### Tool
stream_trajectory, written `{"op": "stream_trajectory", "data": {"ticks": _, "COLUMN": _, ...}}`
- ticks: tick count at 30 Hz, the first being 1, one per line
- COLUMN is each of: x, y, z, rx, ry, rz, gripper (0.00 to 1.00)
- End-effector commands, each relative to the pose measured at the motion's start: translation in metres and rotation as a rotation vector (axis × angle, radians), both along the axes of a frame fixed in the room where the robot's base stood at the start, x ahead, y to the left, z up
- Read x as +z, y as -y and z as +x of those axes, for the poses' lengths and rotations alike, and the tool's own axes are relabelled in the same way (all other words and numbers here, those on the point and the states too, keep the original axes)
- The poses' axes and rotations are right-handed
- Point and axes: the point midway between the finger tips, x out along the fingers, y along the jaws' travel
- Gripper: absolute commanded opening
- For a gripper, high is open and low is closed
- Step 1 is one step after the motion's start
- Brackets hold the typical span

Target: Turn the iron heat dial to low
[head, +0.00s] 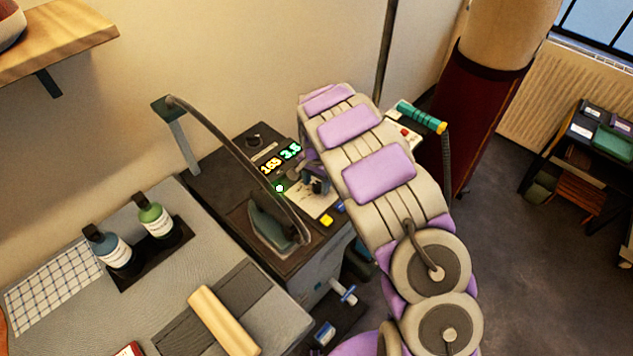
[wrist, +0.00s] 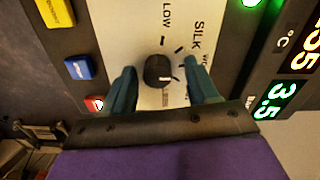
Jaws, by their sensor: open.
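The heat dial (wrist: 160,71) is a round black knob on a pale panel in the wrist view. The panel carries the words LOW and SILK, and part of another word; LOW (wrist: 166,18) is printed above the knob in this view. A pale mark shows on the knob's lower right. My gripper (wrist: 161,88) is open, with one teal finger on each side of the dial and a visible gap to each. In the head view my arm partly covers the panel. The iron (head: 270,230) rests on the station left of the panel.
Lit displays (head: 280,158) read 165 and 3.5. Yellow (wrist: 56,12), blue (wrist: 79,67) and red (wrist: 94,104) buttons line the panel's side. The iron's hose arches over the station. Two bottles (head: 155,215) stand on the grey ironing surface at left.

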Motion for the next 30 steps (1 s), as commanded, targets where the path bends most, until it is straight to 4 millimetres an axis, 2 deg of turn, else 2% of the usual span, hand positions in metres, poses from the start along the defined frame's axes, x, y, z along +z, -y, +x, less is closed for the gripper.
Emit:
{"op": "stream_trajectory", "data": {"ticks": 2, "x": 0.0001, "y": 0.0003, "z": 0.0001, "rx": 0.0, "ry": 0.0, "rz": 0.0, "gripper": 0.59}}
{"op": "stream_trajectory", "data": {"ticks": 19, "x": -0.0001, "y": 0.0002, "z": 0.0, "rx": 0.0, "ry": -0.001, "rz": -0.001, "gripper": 0.04}}
{"op": "stream_trajectory", "data": {"ticks": 30, "x": 0.0012, "y": -0.0002, "z": 0.0003, "rx": 0.059, "ry": -0.001, "rz": 0.001, "gripper": 0.03}}
